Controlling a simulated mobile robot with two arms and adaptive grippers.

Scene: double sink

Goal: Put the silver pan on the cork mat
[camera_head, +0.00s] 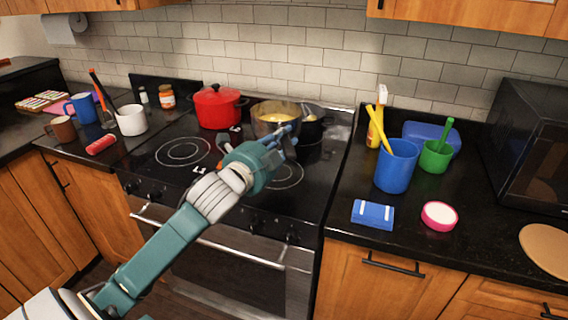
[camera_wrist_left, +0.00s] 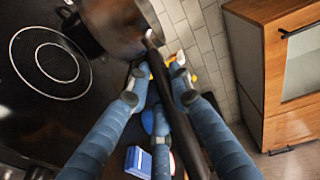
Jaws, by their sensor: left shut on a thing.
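The silver pan (camera_head: 270,128) is at the back right of the stove, with something yellowish showing inside it. It also shows at the top of the left wrist view (camera_wrist_left: 118,22), with its long dark handle (camera_wrist_left: 178,110) running down between my fingers. My left gripper (camera_head: 287,138) reaches across the stove and is shut on the pan's handle; its blue fingers also show in the left wrist view (camera_wrist_left: 160,78). I cannot tell whether the pan touches the stove. The cork mat (camera_head: 546,246) lies bare on the right counter, partly cut off by the picture edge. My right gripper is not in view.
A red pot (camera_head: 217,106) stands left of the pan, and a dark pot (camera_head: 311,128) close on its right. A blue cup (camera_head: 396,168), green cup (camera_head: 435,157), blue sponge (camera_head: 373,214), pink round container (camera_head: 439,216) and microwave (camera_head: 525,145) occupy the right counter.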

